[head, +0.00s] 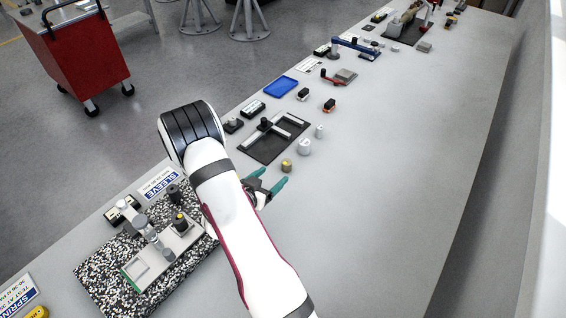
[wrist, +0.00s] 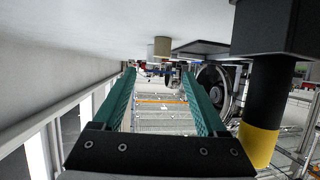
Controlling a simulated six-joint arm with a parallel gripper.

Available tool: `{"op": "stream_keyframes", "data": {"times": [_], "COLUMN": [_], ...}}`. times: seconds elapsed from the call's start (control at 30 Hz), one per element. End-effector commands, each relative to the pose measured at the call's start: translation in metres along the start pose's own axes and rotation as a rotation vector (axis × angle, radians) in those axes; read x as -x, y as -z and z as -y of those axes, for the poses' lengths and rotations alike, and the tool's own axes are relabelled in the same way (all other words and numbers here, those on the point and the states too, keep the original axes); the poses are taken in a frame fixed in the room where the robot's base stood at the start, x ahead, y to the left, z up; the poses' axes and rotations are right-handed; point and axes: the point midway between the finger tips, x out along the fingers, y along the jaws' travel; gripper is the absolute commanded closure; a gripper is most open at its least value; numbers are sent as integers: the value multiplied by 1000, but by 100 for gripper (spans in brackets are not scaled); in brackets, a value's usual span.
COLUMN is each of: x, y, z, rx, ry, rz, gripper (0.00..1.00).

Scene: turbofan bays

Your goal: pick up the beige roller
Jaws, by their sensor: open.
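The beige roller (head: 287,166) is a short tan cylinder standing upright on the grey bench, just beyond my gripper in the head view. In the wrist view, which is upside down, the beige roller (wrist: 162,47) shows small and ahead, close to the line between the fingers. My gripper (head: 272,175) has green fingers spread apart with nothing between them. It also shows in the wrist view (wrist: 158,72). The roller is apart from both fingertips. My arm hides part of the gripper in the head view.
A black post with a yellow end (wrist: 259,130) is close beside the fingers in the wrist view. A speckled mat (head: 92,280) with a fixture lies left of my arm. A pale cylinder (head: 304,147) and a dark frame plate (head: 262,153) lie beyond the roller. The bench's right side is clear.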

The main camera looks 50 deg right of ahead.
Motion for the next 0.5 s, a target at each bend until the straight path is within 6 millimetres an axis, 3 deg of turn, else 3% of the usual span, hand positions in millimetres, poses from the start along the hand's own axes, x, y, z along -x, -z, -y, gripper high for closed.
{"op": "stream_keyframes", "data": {"times": [0.1, 0.5], "x": [-27, -89], "y": [0, 2], "z": [-1, 3], "rx": [-1, -2], "ry": [-3, 1], "rz": [0, 3], "gripper": [26, 26]}}
